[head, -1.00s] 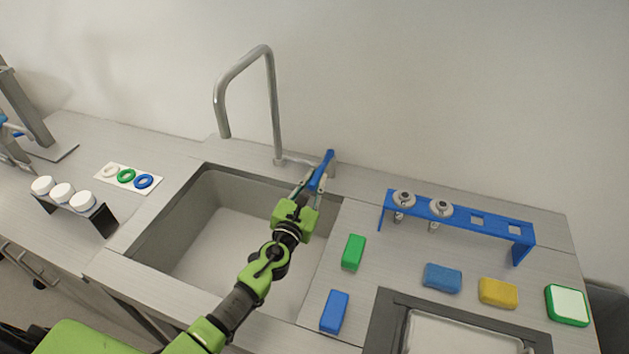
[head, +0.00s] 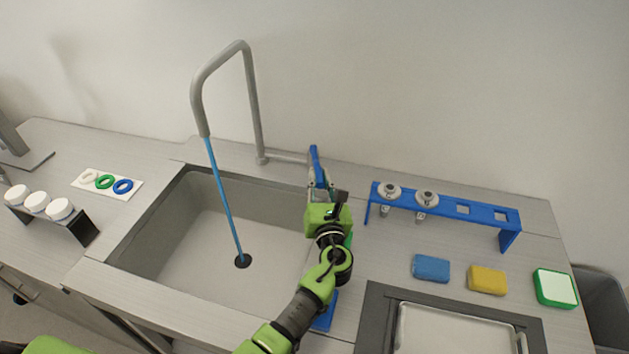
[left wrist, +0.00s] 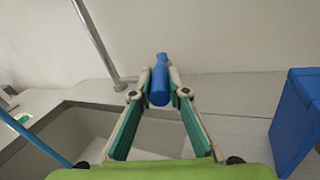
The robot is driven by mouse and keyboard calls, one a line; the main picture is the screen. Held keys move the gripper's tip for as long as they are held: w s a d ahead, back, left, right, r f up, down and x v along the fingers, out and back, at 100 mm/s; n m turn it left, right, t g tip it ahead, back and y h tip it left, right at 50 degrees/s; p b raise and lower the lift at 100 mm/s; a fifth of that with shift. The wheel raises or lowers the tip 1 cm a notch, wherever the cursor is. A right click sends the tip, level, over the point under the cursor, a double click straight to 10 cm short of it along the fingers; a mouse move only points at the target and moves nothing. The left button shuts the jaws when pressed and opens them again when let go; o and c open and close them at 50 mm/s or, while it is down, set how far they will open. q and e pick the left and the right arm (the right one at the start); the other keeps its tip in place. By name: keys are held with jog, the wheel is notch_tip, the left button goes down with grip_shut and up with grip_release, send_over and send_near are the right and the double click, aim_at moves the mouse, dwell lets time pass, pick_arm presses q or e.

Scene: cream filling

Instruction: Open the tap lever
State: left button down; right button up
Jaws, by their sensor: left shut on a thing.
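The blue tap lever (head: 315,165) stands up behind the sink's right back corner, at the base of the grey tap (head: 252,100). My left gripper (head: 320,186) is shut on the lever from the front. In the left wrist view the blue lever (left wrist: 159,80) sits between the two fingertips (left wrist: 160,92). A blue stream of water (head: 226,195) runs from the spout down to the drain (head: 243,261) in the sink (head: 150,240). My right gripper is in neither view.
A blue rack (head: 455,208) with two metal nozzles stands right of the lever. Blue (head: 431,268) and yellow (head: 487,280) sponges and a green-and-white block (head: 555,288) lie in front of it. My left arm partly covers green and blue blocks.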

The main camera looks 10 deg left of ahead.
pick_arm(q)
jog(key=c, duration=1.9)
grip_release()
jog(key=shift+w, duration=0.1)
jog(key=shift+a, duration=0.1)
